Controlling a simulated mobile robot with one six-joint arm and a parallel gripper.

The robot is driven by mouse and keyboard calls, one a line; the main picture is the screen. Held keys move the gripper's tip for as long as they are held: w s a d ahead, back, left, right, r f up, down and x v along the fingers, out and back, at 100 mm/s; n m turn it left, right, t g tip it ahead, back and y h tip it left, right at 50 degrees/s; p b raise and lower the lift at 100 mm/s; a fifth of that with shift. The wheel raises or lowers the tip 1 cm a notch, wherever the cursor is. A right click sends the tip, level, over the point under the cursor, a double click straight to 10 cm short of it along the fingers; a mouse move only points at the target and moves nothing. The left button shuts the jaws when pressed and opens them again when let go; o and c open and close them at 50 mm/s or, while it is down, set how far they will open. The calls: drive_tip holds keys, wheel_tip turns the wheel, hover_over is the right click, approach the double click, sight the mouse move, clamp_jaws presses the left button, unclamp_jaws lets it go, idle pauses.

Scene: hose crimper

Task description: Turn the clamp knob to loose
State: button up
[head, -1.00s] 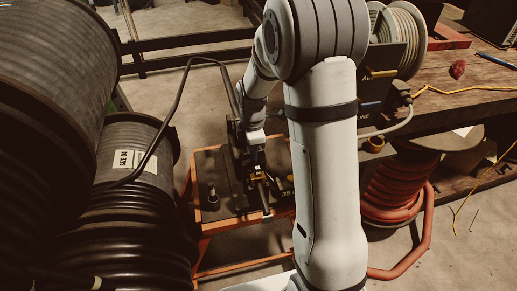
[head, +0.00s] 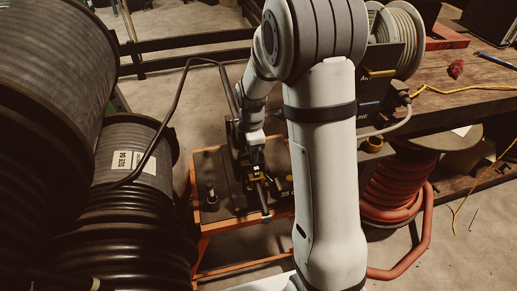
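In the head view my gripper (head: 257,168) points down over the crimper (head: 233,192), a dark machine on an orange-framed stand. A small yellowish part shows right at the gripper's tip, beside a dark bar that sticks out toward the front. The clamp knob cannot be told apart clearly at this size. I cannot tell whether the fingers are open or shut, or whether they touch anything. My arm hides the right side of the crimper.
Large reels of black hose (head: 130,185) stand close on the left. A workbench (head: 470,85) with a yellow cord is at the right, with a red hose reel (head: 395,190) below it. Concrete floor is open at the front right.

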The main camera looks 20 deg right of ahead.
wheel_tip(320, 180, up, 8)
drive_tip(key=shift+f, duration=0.1)
idle(0.4)
idle(0.4)
